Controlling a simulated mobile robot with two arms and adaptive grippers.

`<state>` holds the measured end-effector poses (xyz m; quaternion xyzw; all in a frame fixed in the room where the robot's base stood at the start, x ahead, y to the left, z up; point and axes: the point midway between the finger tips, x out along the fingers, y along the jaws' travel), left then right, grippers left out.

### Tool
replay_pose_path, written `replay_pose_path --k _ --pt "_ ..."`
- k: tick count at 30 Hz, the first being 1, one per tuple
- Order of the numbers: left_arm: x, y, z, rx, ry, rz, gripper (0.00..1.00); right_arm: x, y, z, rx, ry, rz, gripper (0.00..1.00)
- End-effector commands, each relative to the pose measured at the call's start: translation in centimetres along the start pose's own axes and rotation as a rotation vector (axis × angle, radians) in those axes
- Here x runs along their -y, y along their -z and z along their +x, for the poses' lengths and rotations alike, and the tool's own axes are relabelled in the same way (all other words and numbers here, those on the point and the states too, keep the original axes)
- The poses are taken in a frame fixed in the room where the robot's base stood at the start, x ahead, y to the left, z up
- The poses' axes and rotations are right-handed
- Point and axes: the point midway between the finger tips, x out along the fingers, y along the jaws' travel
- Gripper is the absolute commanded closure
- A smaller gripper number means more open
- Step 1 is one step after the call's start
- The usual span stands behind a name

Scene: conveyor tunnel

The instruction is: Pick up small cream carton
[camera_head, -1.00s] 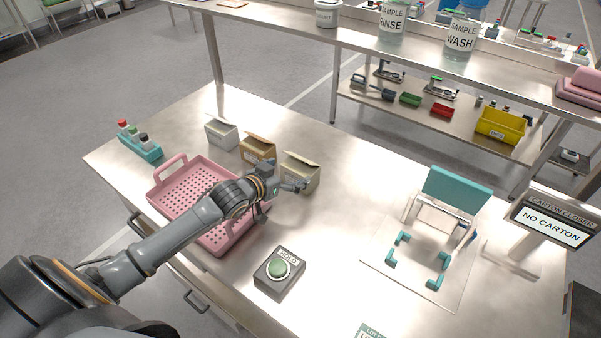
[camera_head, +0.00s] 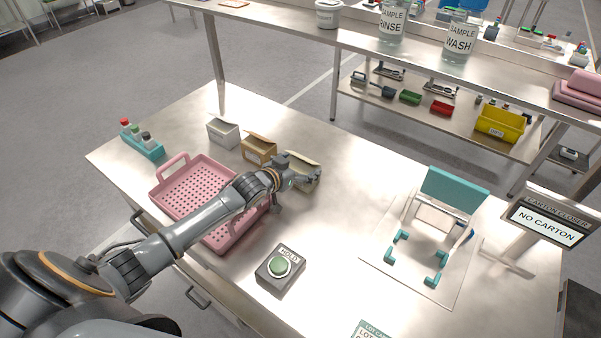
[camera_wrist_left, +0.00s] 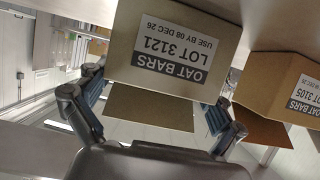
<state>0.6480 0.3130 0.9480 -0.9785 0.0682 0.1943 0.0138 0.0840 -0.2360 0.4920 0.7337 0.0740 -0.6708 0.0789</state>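The small cream carton (camera_head: 304,181) stands open-topped at the right end of a row of three cartons, partly hidden behind my left gripper (camera_head: 303,179). In the left wrist view the near carton (camera_wrist_left: 172,42) fills the upper middle, with a label reading OAT BARS LOT 3121 and a flap hanging toward me. My left gripper (camera_wrist_left: 157,100) is open there, one finger near each side of this carton. I cannot tell whether either finger touches it. My right gripper is not in view.
A tan carton (camera_head: 259,151) and a white carton (camera_head: 222,133) stand to the left. A pink perforated tray (camera_head: 167,204) lies under my left arm. A HOLD button box (camera_head: 279,271) and a teal-cornered fixture (camera_head: 373,262) stand right. A screen (camera_head: 545,222) reads NO CARTON.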

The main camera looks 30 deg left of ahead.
Motion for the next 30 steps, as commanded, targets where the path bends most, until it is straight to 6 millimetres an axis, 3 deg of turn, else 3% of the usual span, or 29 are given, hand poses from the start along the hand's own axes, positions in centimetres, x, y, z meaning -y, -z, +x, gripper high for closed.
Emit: replay_pose_path --k 2,13,19,30 --pt "0.0 0.0 0.0 0.001 0.0 0.0 0.46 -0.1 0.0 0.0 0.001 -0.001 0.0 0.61" --pt "0.0 0.5 -0.2 -0.003 -0.001 0.0 0.46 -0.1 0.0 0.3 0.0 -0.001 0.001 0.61" --pt "0.0 2.7 -1.0 -0.008 0.0 0.003 0.46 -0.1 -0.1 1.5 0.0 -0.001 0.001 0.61" --pt "1.1 6.1 -9.1 0.003 0.001 0.006 0.46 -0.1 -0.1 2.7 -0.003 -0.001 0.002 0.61"
